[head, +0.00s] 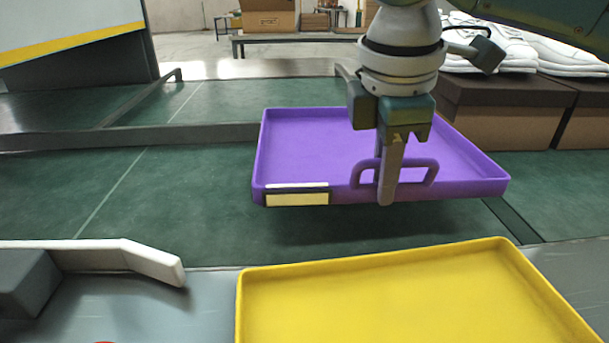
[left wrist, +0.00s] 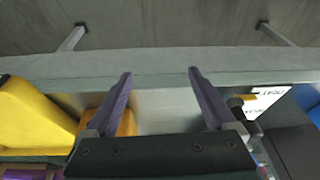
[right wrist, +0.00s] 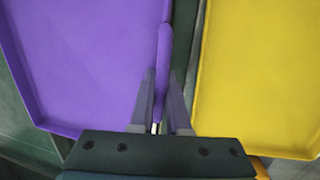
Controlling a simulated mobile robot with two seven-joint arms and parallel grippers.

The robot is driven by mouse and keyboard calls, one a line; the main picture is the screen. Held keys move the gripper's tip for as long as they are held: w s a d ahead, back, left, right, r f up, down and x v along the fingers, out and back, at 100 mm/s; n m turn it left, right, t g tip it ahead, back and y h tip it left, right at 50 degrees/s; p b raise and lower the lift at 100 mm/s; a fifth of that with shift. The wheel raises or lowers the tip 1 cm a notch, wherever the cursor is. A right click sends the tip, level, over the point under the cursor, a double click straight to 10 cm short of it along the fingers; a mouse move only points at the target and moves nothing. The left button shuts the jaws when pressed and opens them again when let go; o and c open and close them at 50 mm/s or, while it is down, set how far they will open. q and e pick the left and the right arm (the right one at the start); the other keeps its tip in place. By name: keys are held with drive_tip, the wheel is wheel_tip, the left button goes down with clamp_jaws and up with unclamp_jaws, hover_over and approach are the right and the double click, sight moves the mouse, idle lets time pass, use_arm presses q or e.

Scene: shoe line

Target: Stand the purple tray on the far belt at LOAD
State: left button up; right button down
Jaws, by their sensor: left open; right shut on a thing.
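The purple tray (head: 310,140) is empty and roughly level, with a pale label on its near side. My right gripper (head: 388,190) is shut on its near handle; the right wrist view also shows the purple tray (right wrist: 85,60) with the handle between the fingers. A shadow beneath suggests the tray hangs above the nearer green belt (head: 180,195). Another green belt surface (head: 240,98) lies behind a dark grey rail. No LOAD marking is readable. My left gripper (left wrist: 160,80) is open and empty, seen only in the left wrist view.
An empty yellow tray (head: 400,295) lies in the near foreground, close to the purple one. A white guide arm (head: 140,260) stands at the near left. Brown boxes (head: 500,110) with white shoes on top stand at the back right.

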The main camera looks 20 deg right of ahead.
drive_tip(key=x, duration=0.2)
drive_tip(key=b+x, duration=0.1)
drive_tip(key=s+a+b+x, duration=0.1)
drive_tip(key=x, duration=0.1)
drive_tip(key=shift+d+f, duration=0.1)
drive_tip(key=shift+f, duration=0.35)
drive_tip(key=c, duration=0.9)
unclamp_jaws()
drive_tip(key=shift+r, duration=0.1)
drive_tip(key=p+v, duration=0.4)
drive_tip(key=v, duration=0.8)
